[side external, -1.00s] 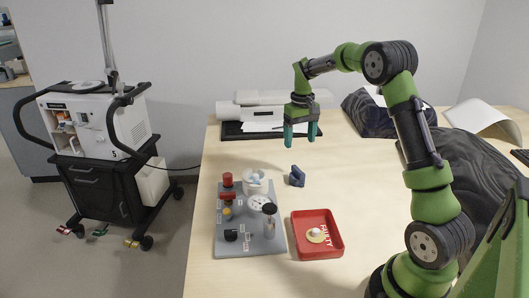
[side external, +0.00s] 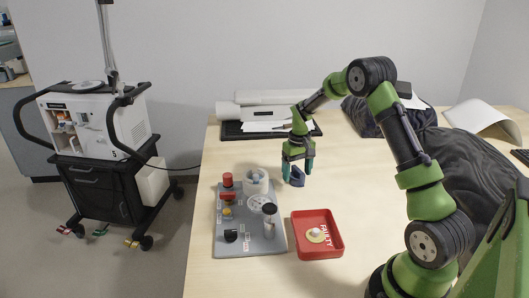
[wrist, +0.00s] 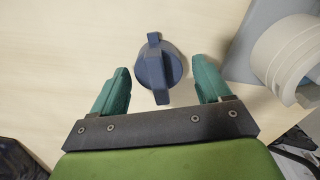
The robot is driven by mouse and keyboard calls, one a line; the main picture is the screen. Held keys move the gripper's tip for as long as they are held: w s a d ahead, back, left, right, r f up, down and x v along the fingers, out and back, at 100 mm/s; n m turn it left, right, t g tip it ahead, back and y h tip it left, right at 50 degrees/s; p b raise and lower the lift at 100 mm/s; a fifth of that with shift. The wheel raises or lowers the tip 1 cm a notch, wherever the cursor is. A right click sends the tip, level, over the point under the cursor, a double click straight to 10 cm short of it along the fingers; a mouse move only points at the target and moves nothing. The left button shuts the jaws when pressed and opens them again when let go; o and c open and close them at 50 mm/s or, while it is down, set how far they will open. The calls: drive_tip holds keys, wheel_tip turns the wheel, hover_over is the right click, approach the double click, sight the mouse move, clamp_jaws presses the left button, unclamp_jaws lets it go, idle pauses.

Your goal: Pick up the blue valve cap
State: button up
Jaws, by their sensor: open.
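The blue valve cap (side external: 297,178) is a dark blue round knob with a raised bar across it, resting on the table. In the wrist view the cap (wrist: 158,68) lies just beyond and between the two teal fingertips. My gripper (side external: 298,166) is open and low over the cap in the side view, partly covering it. In the wrist view my gripper (wrist: 162,75) has a finger on either side with a gap to the cap, and nothing is between the fingers' bases.
A grey board (side external: 232,247) with several valve parts stands left of the cap; its white cylinder (wrist: 290,50) is near my right finger in the wrist view. A red tray (side external: 318,253) marked "FAULTY" holds a small round part. A black tray (side external: 232,131) lies behind.

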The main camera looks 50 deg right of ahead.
drive_tip(key=shift+c, duration=0.4)
drive_tip(key=c, duration=0.9)
drive_tip(key=shift+o, duration=0.2)
drive_tip(key=shift+r, duration=0.1)
